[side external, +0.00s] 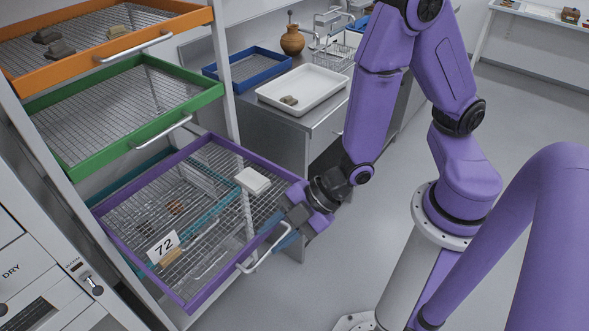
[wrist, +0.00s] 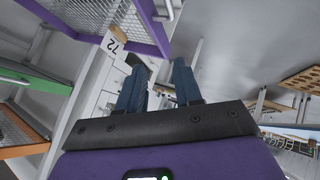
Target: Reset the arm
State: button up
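My purple arm reaches down from the right in the side view. My gripper (side external: 288,236) is beside the front right edge of the purple-framed mesh drawer (side external: 112,232), near its pale handle (side external: 262,252). I cannot tell from this view whether it touches the drawer. In the wrist view the two blue fingers of my gripper (wrist: 159,76) stand apart, with nothing between them. The purple drawer (wrist: 152,40) shows there at the upper left, with its 72 label (wrist: 114,45).
A bench with a white tray (side external: 318,82), blue tray (side external: 240,82) and clay jar (side external: 292,42) stands behind. Floor on the right is clear.

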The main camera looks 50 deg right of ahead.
jog(key=s+d+r+m+g+h, duration=0.2)
jog(key=s+d+r+h, duration=0.1)
jog(key=s+d+r, duration=0.2)
jog(key=s+d+r+m+g+h, duration=0.3)
jog(key=d+r, duration=0.5)
jog(key=d, duration=0.3)
jog(key=shift+s+r+m+h, duration=0.35)
jog(key=shift+s+h, duration=0.25)
jog(key=shift+s, duration=0.35)
